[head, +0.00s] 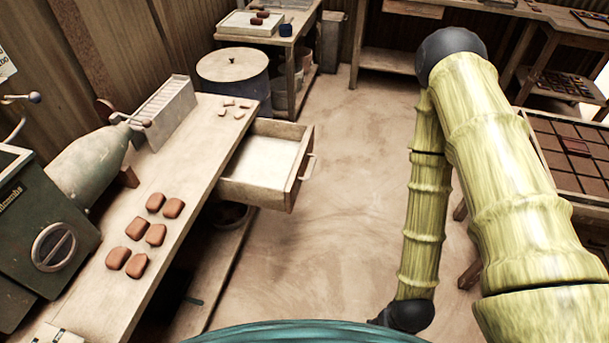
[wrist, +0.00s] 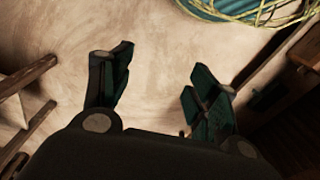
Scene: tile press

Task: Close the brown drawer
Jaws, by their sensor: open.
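The brown drawer (head: 268,165) is pulled out from the long wooden workbench (head: 187,180) on the left in the head view. Its inside looks empty and pale, and its handle (head: 308,167) is on the front panel facing right. My gripper (wrist: 158,95) shows in the wrist view with its two fingers spread apart, open and empty above the floor. The fingers are not visible in the head view. There my arm hangs down on the right, well apart from the drawer. The drawer is not in the wrist view.
Clay pieces (head: 136,229) lie on the bench near a green machine (head: 60,225). A lidded barrel (head: 233,75) stands behind the drawer. A rack of brown tiles (head: 570,150) is at the right. The floor (head: 345,190) between drawer and arm is clear.

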